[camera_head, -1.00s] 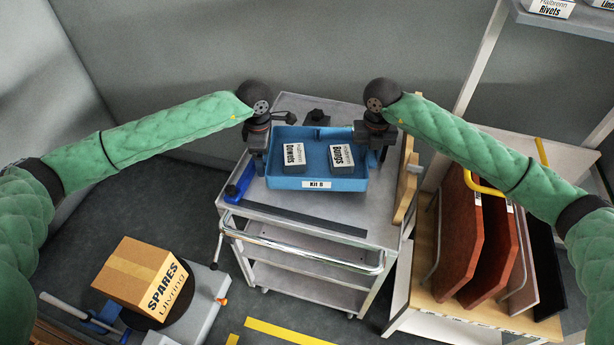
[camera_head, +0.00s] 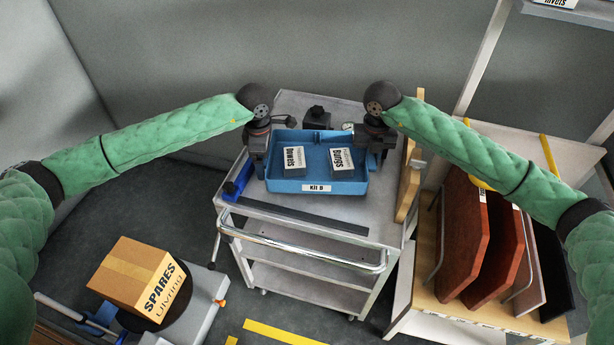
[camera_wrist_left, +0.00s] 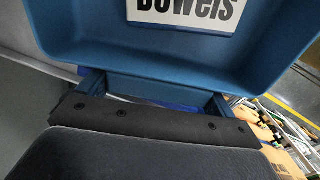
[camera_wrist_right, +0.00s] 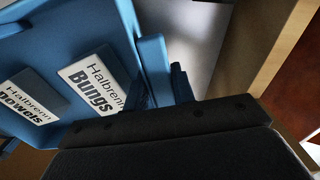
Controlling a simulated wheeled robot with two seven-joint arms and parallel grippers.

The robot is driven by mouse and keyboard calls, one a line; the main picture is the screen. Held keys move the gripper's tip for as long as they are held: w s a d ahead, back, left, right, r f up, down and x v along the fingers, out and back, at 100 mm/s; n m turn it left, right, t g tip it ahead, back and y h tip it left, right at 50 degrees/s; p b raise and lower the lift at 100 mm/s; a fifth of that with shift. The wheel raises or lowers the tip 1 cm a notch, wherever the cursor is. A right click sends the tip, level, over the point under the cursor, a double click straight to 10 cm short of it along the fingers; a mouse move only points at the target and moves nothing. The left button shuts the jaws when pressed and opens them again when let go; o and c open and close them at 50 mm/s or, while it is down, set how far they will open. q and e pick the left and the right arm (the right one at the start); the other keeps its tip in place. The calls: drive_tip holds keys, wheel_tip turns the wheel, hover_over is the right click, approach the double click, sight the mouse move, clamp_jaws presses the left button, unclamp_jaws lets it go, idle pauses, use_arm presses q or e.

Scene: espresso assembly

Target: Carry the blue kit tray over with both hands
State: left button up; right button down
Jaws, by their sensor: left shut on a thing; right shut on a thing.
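The blue kit tray (camera_head: 316,187), labelled "Kit B", is at the top of the grey cart in the head view. It holds a Dowels box (camera_head: 292,160) and a Bungs box (camera_head: 341,162). My left gripper (camera_head: 259,168) is shut on the tray's left side; the left wrist view shows the tray's handle (camera_wrist_left: 205,98) at the jaws. My right gripper (camera_head: 375,158) is shut on the right side; its wrist view shows the tray wall (camera_wrist_right: 154,70) close by. Whether the tray touches the cart top is hard to tell.
The grey cart (camera_head: 290,218) has a dark strip (camera_head: 300,216) and a blue-handled tool (camera_head: 238,181) near its front. A wooden piece (camera_head: 408,185) stands at its right edge. A rack of red boards (camera_head: 463,240) is right; a Spares box (camera_head: 139,279) is lower left.

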use_arm(q)
drive_tip(key=shift+f+b, duration=1.9)
drive_tip(key=shift+f, duration=0.15)
use_arm(e)
drive_tip(key=shift+f, duration=2)
use_arm(q)
drive_tip(key=o, duration=0.9)
drive_tip(key=shift+c, duration=0.2)
use_arm(e)
drive_tip(key=c, duration=1.5)
unclamp_jaws()
drive_tip(key=o, duration=0.3)
use_arm(q)
drive_tip(key=shift+r, duration=0.1)
use_arm(e)
drive_tip(key=shift+o, duration=0.2)
